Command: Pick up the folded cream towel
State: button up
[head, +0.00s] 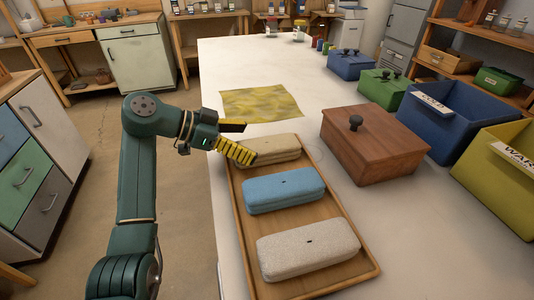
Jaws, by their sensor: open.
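Three folded, rounded bundles lie in a row on a wooden tray (366,274). The far bundle (276,150) is cream-tan and partly hidden by my gripper. The middle bundle (284,190) is blue. The near bundle (307,247) is pale, speckled cream-grey with a small dark mark on top. Both end bundles are creamish, so I cannot tell for sure which is the cream towel. My gripper (248,142) is open and empty, its yellow ribbed fingers pointing right at the far bundle's left end. I cannot tell whether a finger touches it.
A yellow patterned cloth (260,104) lies flat beyond the tray. A brown lidded wooden box (373,150) stands right of the tray. Blue (445,120) and yellow-green (500,180) labelled bins line the right side.

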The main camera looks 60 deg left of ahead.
aim_at(262, 143)
jog(key=x, duration=0.1)
jog(key=b+x, duration=0.1)
jog(key=x, duration=0.3)
jog(key=shift+w+d+r+b, duration=0.2)
jog(key=shift+w+r+b, duration=0.05)
jog(key=shift+w+b, duration=0.15)
jog(key=c, duration=1.3)
jog(key=shift+o, duration=0.2)
notch_tip(262, 143, up, 10)
jog(key=p, duration=0.3)
jog(key=shift+r, duration=0.1)
